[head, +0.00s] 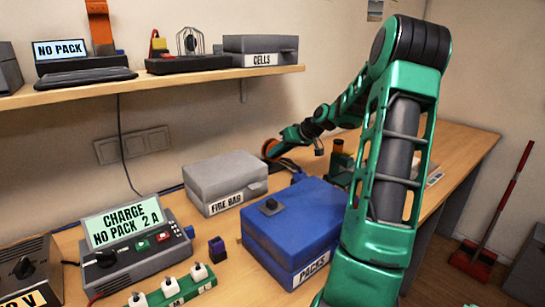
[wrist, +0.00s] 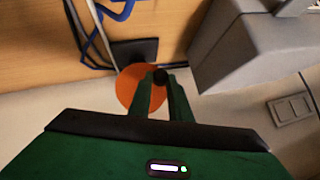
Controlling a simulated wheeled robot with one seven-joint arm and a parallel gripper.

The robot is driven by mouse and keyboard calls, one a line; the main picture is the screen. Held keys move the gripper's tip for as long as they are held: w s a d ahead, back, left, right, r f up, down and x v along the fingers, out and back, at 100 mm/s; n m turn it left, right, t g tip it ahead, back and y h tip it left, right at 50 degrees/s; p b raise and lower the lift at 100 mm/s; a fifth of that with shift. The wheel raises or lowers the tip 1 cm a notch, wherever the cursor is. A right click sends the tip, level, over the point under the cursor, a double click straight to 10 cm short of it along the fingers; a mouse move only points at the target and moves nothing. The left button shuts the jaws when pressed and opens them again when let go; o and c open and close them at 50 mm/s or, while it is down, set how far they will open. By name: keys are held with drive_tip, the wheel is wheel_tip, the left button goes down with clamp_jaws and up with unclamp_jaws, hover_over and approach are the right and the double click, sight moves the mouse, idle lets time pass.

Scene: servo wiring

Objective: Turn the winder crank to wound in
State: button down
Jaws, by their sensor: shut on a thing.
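The winder shows as an orange disc (wrist: 128,88) in the wrist view, against a dark base plate (wrist: 137,52). A small black crank knob (wrist: 161,76) sits between the fingertips of my gripper (wrist: 160,84), which is shut on it. The fingers cover part of the disc, and I cannot tell the crank's exact angle.
The grey FIRE BAG box (head: 226,177) stands close to the winder. The blue PACKS box (head: 295,222) stands in front. Blue cable (wrist: 94,35) lies looped beside the winder. A wall socket plate (head: 132,145) and a shelf (head: 200,78) are behind.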

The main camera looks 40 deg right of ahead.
drive_tip(key=shift+w+d+r+m+t+y, duration=0.1)
drive_tip(key=shift+d+r+m+t+y, duration=0.15)
drive_tip(key=shift+m+y, duration=0.5)
drive_tip(key=shift+s+d+r+m+t+y, duration=0.15)
drive_tip(key=shift+d+r+m+y, duration=0.15)
drive_tip(key=shift+y, duration=0.75)
drive_tip(key=shift+w+d+r+m+t+y, duration=0.2)
drive_tip(key=shift+m+y, duration=0.35)
drive_tip(key=shift+y, duration=0.35)
drive_tip(key=c, duration=1.9)
unclamp_jaws()
drive_tip(key=shift+o, duration=1.3)
drive_tip(key=shift+f, duration=0.1)
